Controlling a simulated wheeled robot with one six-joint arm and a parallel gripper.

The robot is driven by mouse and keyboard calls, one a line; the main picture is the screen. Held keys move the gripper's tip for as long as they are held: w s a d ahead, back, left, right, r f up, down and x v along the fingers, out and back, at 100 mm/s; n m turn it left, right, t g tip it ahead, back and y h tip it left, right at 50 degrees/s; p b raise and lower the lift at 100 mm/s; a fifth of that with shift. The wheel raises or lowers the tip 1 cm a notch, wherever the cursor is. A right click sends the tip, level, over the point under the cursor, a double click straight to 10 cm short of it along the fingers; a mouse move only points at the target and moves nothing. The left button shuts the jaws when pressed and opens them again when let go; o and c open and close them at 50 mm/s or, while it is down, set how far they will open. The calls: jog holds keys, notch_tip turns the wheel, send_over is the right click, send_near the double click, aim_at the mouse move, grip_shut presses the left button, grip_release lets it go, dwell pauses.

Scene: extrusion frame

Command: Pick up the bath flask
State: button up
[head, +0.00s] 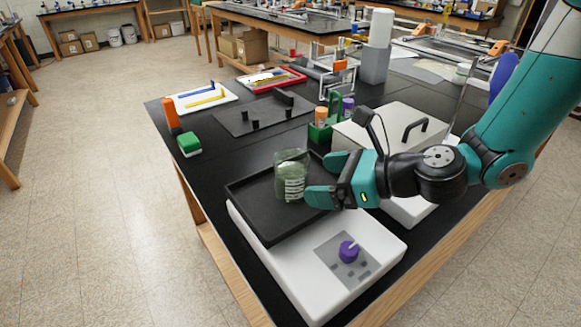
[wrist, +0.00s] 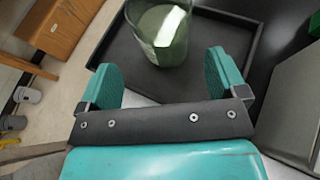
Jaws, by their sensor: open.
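The bath flask (head: 291,177) is a greenish clear vessel with white markings. It stands upright on a black tray (head: 262,222) on top of a white device (head: 308,284) with a purple knob. In the wrist view the flask (wrist: 160,32) is at the top middle, its upper end cut off by the picture edge. My gripper (head: 318,178) is open, just right of the flask in the head view. In the wrist view its two teal fingers (wrist: 164,82) are wide apart, with the flask beyond their tips. Nothing is between the fingers.
A white lidded box (head: 390,135) with a black handle stands behind my gripper. A green rack (head: 322,130) with bottles is behind the tray. A green block (head: 189,145) and an orange cylinder (head: 171,115) stand at the left table edge. Bare black tabletop lies left of the tray.

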aim_at(296, 178)
jog(key=shift+w+p+x, duration=0.1)
jog(key=shift+p+x, duration=0.3)
jog(key=shift+x, duration=1.3)
jog(key=shift+w+p+x, duration=0.15)
jog(key=shift+p+x, duration=0.2)
jog(key=shift+x, duration=1.4)
jog(key=shift+d, duration=0.2)
jog(key=c, duration=1.1)
jog(key=shift+c, duration=0.2)
jog(key=shift+r, duration=0.1)
